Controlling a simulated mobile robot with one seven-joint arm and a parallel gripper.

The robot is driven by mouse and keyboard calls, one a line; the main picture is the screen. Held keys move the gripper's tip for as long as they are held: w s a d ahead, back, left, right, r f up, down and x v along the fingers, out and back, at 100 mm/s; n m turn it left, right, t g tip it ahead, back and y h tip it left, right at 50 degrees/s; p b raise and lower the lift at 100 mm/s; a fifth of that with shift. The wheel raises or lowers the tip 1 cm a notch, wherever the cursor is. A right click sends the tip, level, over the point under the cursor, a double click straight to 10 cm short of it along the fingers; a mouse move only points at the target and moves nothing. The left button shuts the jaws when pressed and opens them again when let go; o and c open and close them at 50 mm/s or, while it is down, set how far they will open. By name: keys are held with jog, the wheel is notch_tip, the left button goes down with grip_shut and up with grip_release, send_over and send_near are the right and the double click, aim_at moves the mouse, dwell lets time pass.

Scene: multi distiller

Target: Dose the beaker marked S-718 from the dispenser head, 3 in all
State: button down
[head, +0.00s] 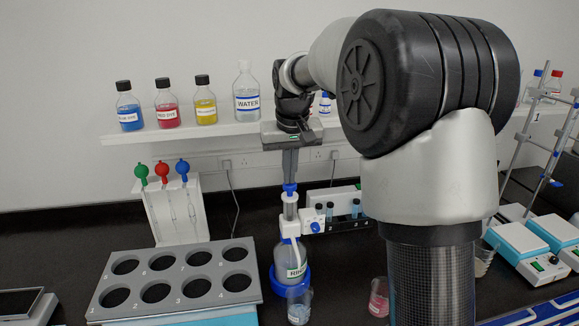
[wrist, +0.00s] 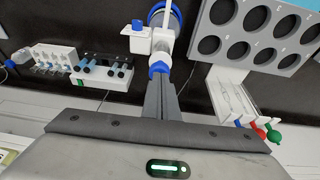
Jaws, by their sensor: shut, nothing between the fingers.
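The dispenser is a bottle (head: 290,262) in a blue base ring, with a white dispenser head (head: 291,226) and a blue top knob (head: 290,188). My gripper (head: 290,178) is shut and empty, pointing down right above the knob; I cannot tell whether it touches. In the wrist view the shut fingers (wrist: 160,85) meet the blue knob (wrist: 158,68) in the picture. A small beaker (head: 299,307) with pale bluish content stands in front of the bottle, below the head. No S-718 mark is readable.
A grey rack with round holes (head: 175,281) stands left of the dispenser. Behind it is a pipette stand (head: 171,212) with coloured bulbs. A shelf (head: 200,133) holds dye and water bottles. A white block with vials (head: 336,208) is behind right; hotplates (head: 528,250) stand far right.

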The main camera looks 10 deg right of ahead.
jog(key=shift+s+f, duration=0.15)
jog(key=shift+f, duration=0.15)
